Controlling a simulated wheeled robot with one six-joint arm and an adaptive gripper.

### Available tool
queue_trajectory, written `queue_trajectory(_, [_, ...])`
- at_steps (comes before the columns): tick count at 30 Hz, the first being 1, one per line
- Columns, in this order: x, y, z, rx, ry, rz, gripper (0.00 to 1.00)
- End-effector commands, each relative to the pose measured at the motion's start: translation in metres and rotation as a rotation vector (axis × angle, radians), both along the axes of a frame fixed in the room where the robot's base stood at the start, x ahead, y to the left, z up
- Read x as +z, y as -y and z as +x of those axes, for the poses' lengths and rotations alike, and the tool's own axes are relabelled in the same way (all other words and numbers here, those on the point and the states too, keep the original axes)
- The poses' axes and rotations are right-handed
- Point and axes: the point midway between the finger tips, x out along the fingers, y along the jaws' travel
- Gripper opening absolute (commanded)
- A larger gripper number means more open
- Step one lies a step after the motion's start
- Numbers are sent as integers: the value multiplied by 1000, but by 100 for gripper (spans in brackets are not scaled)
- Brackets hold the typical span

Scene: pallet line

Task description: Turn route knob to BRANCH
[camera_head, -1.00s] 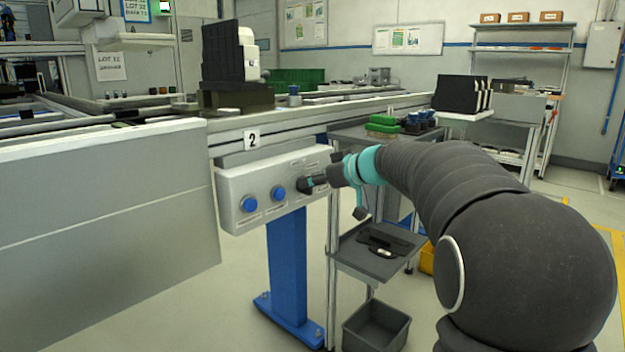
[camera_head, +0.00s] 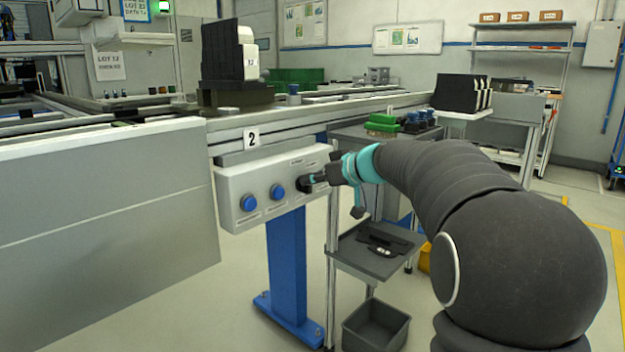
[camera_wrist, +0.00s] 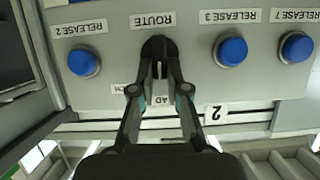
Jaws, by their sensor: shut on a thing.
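The route knob (camera_wrist: 158,47) is a black knob on the grey control panel (camera_head: 234,187). In the wrist view, which is upside down, the ROUTE label (camera_wrist: 153,20) is beside it. My gripper (camera_wrist: 159,72) is shut on the knob, one finger on each side. The labels on the other side of the knob are partly hidden by the fingers; only "CH" (camera_wrist: 118,89) and "AD" (camera_wrist: 161,98) show. I cannot tell exactly where the knob points. In the head view my gripper (camera_head: 309,183) reaches the panel's right part and covers most of the knob.
Blue buttons RELEASE 2 (camera_wrist: 83,61), RELEASE 3 (camera_wrist: 230,49) and RELEASE 7 (camera_wrist: 297,46) flank the knob. The conveyor edge (camera_head: 290,122) runs above the panel. A cart with a grey tray (camera_head: 372,262) stands right of the blue post (camera_head: 287,265), below my arm.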

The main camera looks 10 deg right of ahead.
Motion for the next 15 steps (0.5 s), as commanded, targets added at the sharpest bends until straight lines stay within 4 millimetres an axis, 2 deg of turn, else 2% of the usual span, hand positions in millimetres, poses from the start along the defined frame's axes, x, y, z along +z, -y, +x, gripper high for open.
queue_trajectory(15, [-5, 7, 6, -1, -227, 313, 0])
